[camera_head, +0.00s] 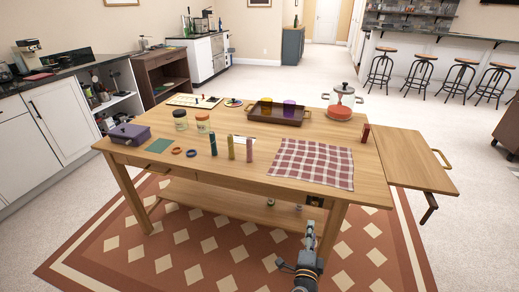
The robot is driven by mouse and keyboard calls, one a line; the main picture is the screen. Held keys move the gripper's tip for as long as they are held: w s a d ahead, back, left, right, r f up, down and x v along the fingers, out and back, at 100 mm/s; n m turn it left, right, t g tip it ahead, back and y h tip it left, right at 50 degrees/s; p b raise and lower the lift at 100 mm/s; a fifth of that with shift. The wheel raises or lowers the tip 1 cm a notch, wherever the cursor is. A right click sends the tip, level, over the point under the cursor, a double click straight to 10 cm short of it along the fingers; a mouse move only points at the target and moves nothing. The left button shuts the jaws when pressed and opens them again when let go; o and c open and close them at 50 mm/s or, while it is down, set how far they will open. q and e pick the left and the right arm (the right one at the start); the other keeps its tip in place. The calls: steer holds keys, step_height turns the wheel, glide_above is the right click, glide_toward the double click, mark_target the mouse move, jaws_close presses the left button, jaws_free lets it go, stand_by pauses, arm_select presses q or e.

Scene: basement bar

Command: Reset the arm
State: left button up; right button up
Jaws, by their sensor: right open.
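My right gripper (309,238) shows at the bottom, a little right of the middle. It is open and empty, in front of the near edge of the wooden table (230,173) and apart from it. The upper part of my right arm (306,275) comes in from the bottom edge. My left gripper and left arm are not in view.
The table holds a checkered cloth (312,163), a brown tray (277,118), several upright bottles or shakers, jars, a purple box (129,133) and a lidded glass pot (342,97). A side leaf (415,165) extends right. Patterned rug (200,255) lies below.

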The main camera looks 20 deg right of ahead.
steer(key=s+a+f+n+g+y+p, duration=0.35)
steer(key=s+f+n, duration=0.3)
steer(key=f, duration=0.35)
steer(key=s+a+f+n+g+y+p, duration=0.2)
steer(key=s+a+f+n+y+p, duration=0.25)
steer(key=f+n, duration=0.45)
steer(key=s+d+f+n+g+p, duration=0.1)
steer(key=s+f+n+g, duration=0.1)
steer(key=s, duration=0.7)
steer(key=s+d+f+n+g+p, duration=0.1)
steer(key=s+d+f+n+g, duration=0.1)
steer(key=s, duration=0.8)
steer(key=s+d+f+n+g+p, duration=0.2)
steer(key=s+f+g, duration=0.2)
steer(key=s, duration=0.5)
step_height(320, 180, down, 2)
steer(key=shift+s+d+n+g, duration=0.15)
steer(key=shift+s+n+g, duration=0.05)
steer(key=shift+n+g, duration=0.15)
steer(key=shift+c, duration=0.3)
